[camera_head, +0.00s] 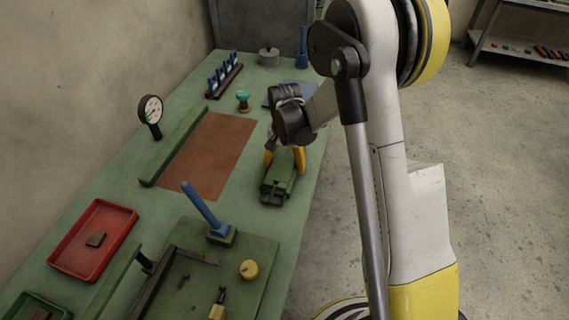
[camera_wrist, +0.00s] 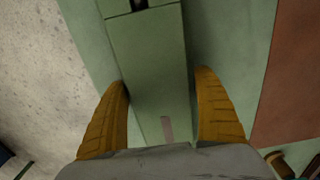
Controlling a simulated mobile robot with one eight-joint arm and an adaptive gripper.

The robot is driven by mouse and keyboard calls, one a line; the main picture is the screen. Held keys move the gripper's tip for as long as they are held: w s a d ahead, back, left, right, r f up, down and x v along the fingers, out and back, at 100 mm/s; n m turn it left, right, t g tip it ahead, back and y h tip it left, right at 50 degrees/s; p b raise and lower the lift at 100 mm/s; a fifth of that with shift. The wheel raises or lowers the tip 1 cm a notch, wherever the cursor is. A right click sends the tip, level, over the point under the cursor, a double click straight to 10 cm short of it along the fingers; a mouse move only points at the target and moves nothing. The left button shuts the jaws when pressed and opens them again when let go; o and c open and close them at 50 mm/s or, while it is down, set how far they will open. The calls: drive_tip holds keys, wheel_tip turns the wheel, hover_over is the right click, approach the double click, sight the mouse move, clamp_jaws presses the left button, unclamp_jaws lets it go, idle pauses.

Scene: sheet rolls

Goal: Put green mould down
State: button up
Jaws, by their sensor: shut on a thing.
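The green mould (camera_head: 279,180) is a long green block near the right edge of the green workbench. In the wrist view the mould (camera_wrist: 150,65) runs up the middle between my two yellow fingers. My gripper (camera_head: 284,160) reaches down over the mould's far end, with a finger on each side of it. In the wrist view my gripper (camera_wrist: 162,110) is shut on the mould. Whether the mould's underside touches the bench is hard to tell.
A brown mat (camera_head: 208,155) lies left of the mould, with a long green bar (camera_head: 175,147) along its left side. A dial gauge (camera_head: 150,112), a red tray (camera_head: 94,237) and a blue-handled tool (camera_head: 205,210) stand around. The bench's right edge is close to the mould.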

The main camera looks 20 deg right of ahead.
drive_tip(key=shift+f, duration=0.1)
drive_tip(key=o, duration=1.4)
wheel_tip(320, 180, up, 12)
drive_tip(key=p, duration=0.4)
drive_tip(key=shift+r, duration=0.2)
drive_tip(key=s+r+n+t, duration=0.4)
drive_tip(key=s+r+t, duration=0.1)
drive_tip(key=s+r, duration=0.9)
drive_tip(key=s+n, duration=0.1)
drive_tip(key=s, duration=0.1)
drive_tip(key=s+n+t, duration=0.1)
drive_tip(key=s, duration=0.2)
drive_tip(key=s+t, duration=0.1)
drive_tip(key=s, duration=0.1)
drive_tip(key=shift+s+a+r+n, duration=0.25)
drive_tip(key=shift+s+a+n, duration=0.05)
drive_tip(key=shift+n, duration=0.1)
